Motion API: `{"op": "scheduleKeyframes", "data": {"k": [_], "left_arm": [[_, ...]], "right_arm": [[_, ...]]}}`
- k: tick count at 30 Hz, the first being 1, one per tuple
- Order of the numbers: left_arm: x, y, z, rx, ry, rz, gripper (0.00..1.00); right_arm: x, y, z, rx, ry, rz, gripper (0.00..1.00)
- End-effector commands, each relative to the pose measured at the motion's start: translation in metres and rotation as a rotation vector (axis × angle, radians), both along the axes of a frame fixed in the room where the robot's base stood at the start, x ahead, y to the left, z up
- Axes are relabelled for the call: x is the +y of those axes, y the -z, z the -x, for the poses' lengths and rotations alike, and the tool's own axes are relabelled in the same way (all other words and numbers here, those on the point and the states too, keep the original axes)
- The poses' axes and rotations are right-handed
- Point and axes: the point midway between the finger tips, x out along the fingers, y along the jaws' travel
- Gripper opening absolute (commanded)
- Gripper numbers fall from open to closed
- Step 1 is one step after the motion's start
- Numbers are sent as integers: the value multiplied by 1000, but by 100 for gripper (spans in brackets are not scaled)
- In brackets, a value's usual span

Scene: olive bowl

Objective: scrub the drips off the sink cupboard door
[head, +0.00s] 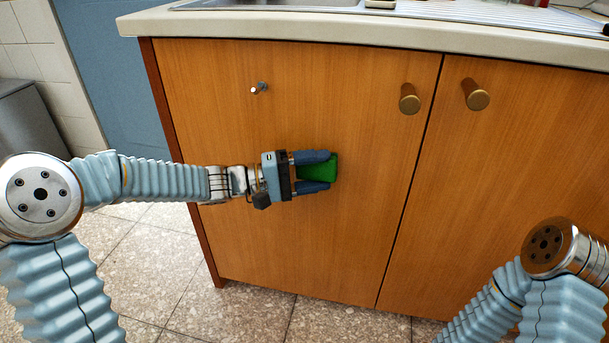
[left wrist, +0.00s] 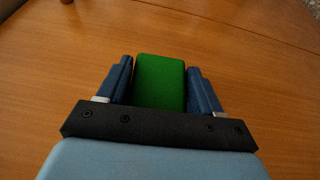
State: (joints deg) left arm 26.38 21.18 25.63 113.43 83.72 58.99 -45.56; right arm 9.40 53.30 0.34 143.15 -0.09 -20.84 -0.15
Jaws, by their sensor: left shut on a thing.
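The sink cupboard door (head: 235,235) is the left of two wood-grain doors under the counter. I can make out no drips on it in either view. My left gripper (head: 327,170) is in front of the middle of this door, shut on a green sponge (head: 319,172). In the left wrist view the sponge (left wrist: 160,85) sits between the two blue fingers of the gripper (left wrist: 161,66), with wood behind it. I cannot tell whether the sponge touches the door. My right arm shows at the lower right, but its gripper is out of view.
A small metal hook (head: 259,88) sticks out at the door's upper left. The pale counter edge (head: 330,31) overhangs above. Speckled floor tiles (head: 245,305) lie below.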

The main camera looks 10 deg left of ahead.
Motion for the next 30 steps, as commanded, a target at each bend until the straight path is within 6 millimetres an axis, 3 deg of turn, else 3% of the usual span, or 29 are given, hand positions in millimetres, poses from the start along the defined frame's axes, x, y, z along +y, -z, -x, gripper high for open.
{"op": "scheduleKeyframes", "data": {"k": [18, 26, 30], "left_arm": [[-40, 2, 3, 0, 0, 0, 36], [-40, 0, 3, 0, 0, 0, 36], [-40, 3, 13, -2, 0, -2, 36]], "right_arm": [[0, 32, 0, 0, 0, 0, 77], [0, 31, 0, 0, 0, 0, 77], [0, 41, 0, 0, 0, 0, 77]]}}
